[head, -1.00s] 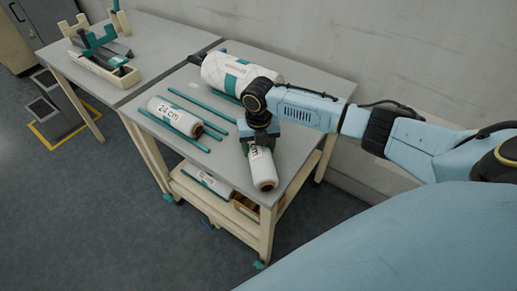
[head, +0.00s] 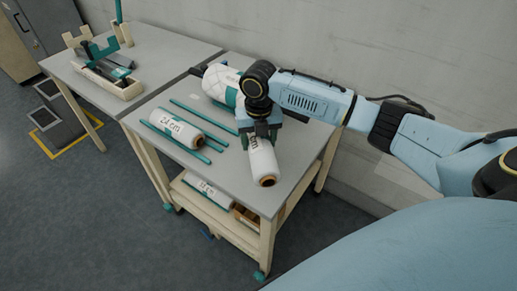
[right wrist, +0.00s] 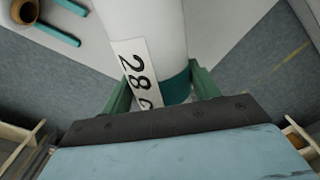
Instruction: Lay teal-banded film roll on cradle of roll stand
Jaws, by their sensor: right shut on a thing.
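A white film roll (head: 262,160) marked 28 c…, with a brown core end, is at the right part of the near table. In the right wrist view the roll (right wrist: 150,25) shows a teal band between the green fingers. My right gripper (head: 261,128) is shut around it from above. I cannot tell whether the roll touches the tabletop. A stand with teal uprights and a cream base (head: 110,78), perhaps the roll stand, is on the far left table; its cradle is too small to make out clearly. My left gripper is not in view.
A white 24 cm roll (head: 178,129) lies among teal rods (head: 200,124) on the near table (head: 215,165). A large wrapped roll (head: 220,82) lies at the back, partly behind my right arm. Another roll (head: 205,190) lies on the lower shelf. A wall stands behind.

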